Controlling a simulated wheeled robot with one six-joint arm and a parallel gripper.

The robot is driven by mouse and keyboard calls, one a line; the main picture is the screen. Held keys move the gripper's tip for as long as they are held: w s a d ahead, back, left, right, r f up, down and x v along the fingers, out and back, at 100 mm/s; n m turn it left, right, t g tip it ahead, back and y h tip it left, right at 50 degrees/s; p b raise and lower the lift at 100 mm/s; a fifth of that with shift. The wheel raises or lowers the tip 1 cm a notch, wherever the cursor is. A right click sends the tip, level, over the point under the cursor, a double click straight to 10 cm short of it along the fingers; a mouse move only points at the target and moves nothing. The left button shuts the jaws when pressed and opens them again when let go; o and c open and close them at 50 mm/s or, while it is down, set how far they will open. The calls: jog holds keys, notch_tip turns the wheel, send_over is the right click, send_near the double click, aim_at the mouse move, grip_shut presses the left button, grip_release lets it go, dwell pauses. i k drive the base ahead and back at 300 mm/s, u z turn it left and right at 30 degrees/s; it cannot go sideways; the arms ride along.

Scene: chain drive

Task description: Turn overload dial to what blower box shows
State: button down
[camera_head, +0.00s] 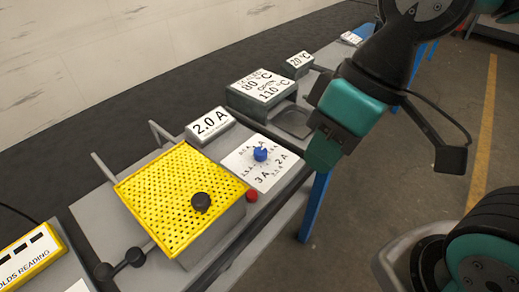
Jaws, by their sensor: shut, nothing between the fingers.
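A blue dial knob (261,154) sits on a white square plate (236,162) marked with amp values, among them 3 A and 2 A. Where its pointer stands is too small to tell. A small sloped box with a white face reading 2.0 A (210,123) stands behind and left of the dial. No label here names the blower box, so I cannot tell whether this is it. My gripper (316,168) hangs to the right of the dial plate, near the bench's front edge, apart from the knob. It is shut and empty.
A yellow perforated cover (165,192) with a black knob (201,202) stands left of the dial, beside a red button (251,195). A grey box labelled 80 °C and 110 °C (263,87) and a 20 °C box (298,63) stand farther back. Open floor lies right.

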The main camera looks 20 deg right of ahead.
aim_at(261, 154)
jog(key=u, duration=1.65)
jog(key=k, duration=0.7)
jog(key=z, duration=1.1)
jog(key=i, duration=0.5)
